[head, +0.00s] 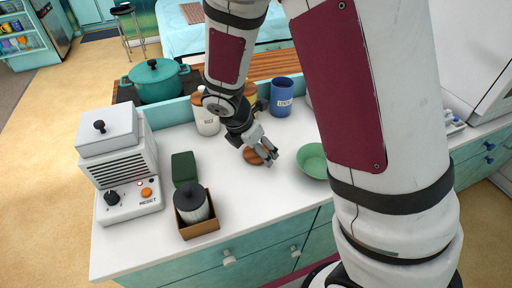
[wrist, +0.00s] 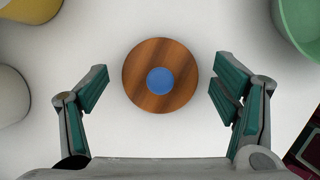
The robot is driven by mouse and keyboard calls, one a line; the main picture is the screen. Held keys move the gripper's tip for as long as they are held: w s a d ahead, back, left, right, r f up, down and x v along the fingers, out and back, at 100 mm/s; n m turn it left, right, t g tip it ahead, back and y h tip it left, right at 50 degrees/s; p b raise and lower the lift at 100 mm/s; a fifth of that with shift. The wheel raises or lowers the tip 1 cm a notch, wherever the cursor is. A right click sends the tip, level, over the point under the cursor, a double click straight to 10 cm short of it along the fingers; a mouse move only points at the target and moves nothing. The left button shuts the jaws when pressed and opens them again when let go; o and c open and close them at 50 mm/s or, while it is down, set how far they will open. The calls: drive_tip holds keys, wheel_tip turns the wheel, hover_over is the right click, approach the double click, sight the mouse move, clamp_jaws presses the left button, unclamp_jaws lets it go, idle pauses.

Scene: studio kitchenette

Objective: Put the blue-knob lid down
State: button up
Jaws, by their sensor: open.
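The blue-knob lid is a round wooden disc (wrist: 136,87) with a blue knob (wrist: 161,81) at its centre. In the wrist view it lies flat on the white counter, between and slightly ahead of my open fingers, with a gap on both sides. In the head view the lid (head: 252,156) is partly hidden by my gripper (head: 270,158). My gripper is open and empty in the wrist view (wrist: 160,92), and its fingers do not touch the lid.
A green bowl (head: 313,160) stands right of the lid. White (head: 206,122) and blue (head: 283,98) canisters stand behind it, with a yellow one partly hidden. A dark green box (head: 184,168), a brown box (head: 199,228) and a white appliance (head: 126,180) are to the left. The counter's front middle is clear.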

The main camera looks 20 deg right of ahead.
drive_tip(key=s+a+r+m+p, duration=0.1)
drive_tip(key=s+r+m, duration=0.15)
drive_tip(key=r, duration=0.55)
drive_tip(key=s+r+m+p, duration=0.1)
drive_tip(key=s+r+m, duration=0.15)
drive_tip(key=r, duration=0.55)
drive_tip(key=s+r+m+y, duration=0.2)
drive_tip(key=s+r+m, duration=0.2)
drive_tip(key=s+m, duration=0.5)
drive_tip(key=s+d+r+m+t+y, duration=0.1)
drive_tip(key=s+r+m, duration=0.3)
drive_tip(key=s+m, duration=0.5)
drive_tip(key=shift+s+d+y, duration=0.25)
drive_tip(key=shift+s+y, duration=0.35)
drive_tip(key=shift+s, duration=0.45)
drive_tip(key=shift+r, duration=0.2)
wheel_tip(320, 180, up, 3)
drive_tip(key=t+p, duration=0.1)
drive_tip(key=p, duration=0.1)
drive_tip(key=shift+r+p, duration=0.15)
drive_tip(key=shift+p, duration=0.15)
